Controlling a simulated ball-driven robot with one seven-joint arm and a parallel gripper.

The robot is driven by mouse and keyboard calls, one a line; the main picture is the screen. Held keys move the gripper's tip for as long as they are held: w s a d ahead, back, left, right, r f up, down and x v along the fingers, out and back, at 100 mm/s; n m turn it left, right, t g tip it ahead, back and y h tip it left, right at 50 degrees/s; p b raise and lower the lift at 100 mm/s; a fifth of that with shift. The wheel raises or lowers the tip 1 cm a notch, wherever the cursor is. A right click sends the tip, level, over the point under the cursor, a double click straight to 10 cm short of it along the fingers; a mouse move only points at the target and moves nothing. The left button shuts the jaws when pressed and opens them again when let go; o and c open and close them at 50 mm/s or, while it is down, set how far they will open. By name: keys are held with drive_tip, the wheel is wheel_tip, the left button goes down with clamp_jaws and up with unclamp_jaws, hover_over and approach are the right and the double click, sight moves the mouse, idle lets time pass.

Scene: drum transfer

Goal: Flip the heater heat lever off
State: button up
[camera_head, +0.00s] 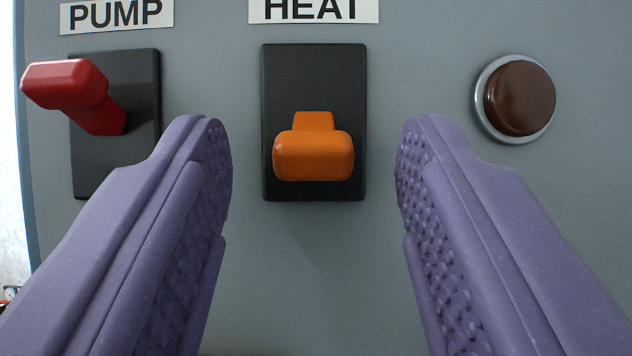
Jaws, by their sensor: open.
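The orange heat lever (314,155) sits on a black plate (314,75) on a grey panel, under a white label reading HEAT (313,10). Its blunt end points towards me and sits in the lower half of the plate. My gripper (313,165) is open, with one purple finger to the left of the lever and the other to its right. Neither finger touches the lever in the picture. Nothing is between the fingers but the view of the lever and panel. Both lever and plate show fully.
A red lever (65,85) under a PUMP label (117,14) stands at the left, close to the left finger in the picture. A round brown knob or lamp (520,98) in a silver ring is at the right.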

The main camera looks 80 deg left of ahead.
drive_tip(key=v, duration=0.6)
drive_tip(key=shift+d+f+b, duration=0.15)
drive_tip(key=shift+d+b, duration=0.15)
